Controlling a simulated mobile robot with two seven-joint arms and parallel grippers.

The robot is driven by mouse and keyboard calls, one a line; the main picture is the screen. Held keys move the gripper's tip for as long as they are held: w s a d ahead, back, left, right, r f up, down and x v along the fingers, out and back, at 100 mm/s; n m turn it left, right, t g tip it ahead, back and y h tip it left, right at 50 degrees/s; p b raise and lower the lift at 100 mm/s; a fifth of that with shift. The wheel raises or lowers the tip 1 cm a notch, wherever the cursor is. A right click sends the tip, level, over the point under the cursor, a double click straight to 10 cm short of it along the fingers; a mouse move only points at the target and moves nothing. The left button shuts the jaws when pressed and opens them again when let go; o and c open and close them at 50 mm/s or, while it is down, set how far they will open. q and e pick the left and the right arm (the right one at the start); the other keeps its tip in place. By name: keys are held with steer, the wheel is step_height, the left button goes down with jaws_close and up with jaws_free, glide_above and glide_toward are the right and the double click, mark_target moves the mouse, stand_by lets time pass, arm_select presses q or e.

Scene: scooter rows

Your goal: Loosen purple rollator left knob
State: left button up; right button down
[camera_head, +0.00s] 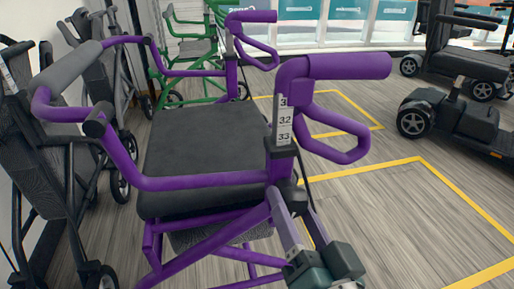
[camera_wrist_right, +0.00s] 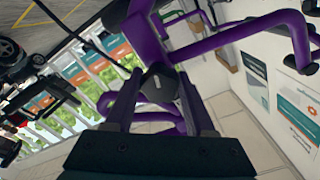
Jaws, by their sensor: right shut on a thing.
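The purple rollator (camera_head: 205,182) stands in the middle of the head view, with a black seat and a purple frame. Its near handle post carries a white scale label (camera_head: 284,120) with numbers, reading about 32 and 33. A dark knob (camera_head: 292,190) sits low on this post, partly hidden by my right gripper (camera_head: 291,203), which reaches up from the bottom right. In the right wrist view the dark knob (camera_wrist_right: 160,82) lies between the fingertips of the right gripper (camera_wrist_right: 160,90), which is shut on it. My left gripper is not in view.
A green rollator (camera_head: 187,50) stands behind. Dark folded rollators (camera_head: 35,150) line the left wall. Black mobility scooters (camera_head: 455,110) stand at the right. Yellow floor lines (camera_head: 380,165) mark bays, with clear floor right of the purple rollator. Its loop handle (camera_head: 335,150) overhangs near my right gripper.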

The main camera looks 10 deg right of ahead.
steer(key=shift+c, duration=1.2)
jaws_free()
steer(key=shift+s, duration=0.25)
steer(key=s+p, duration=0.2)
steer(key=s, duration=0.7)
steer(key=shift+s+d, duration=0.15)
steer(key=shift+s, duration=0.1)
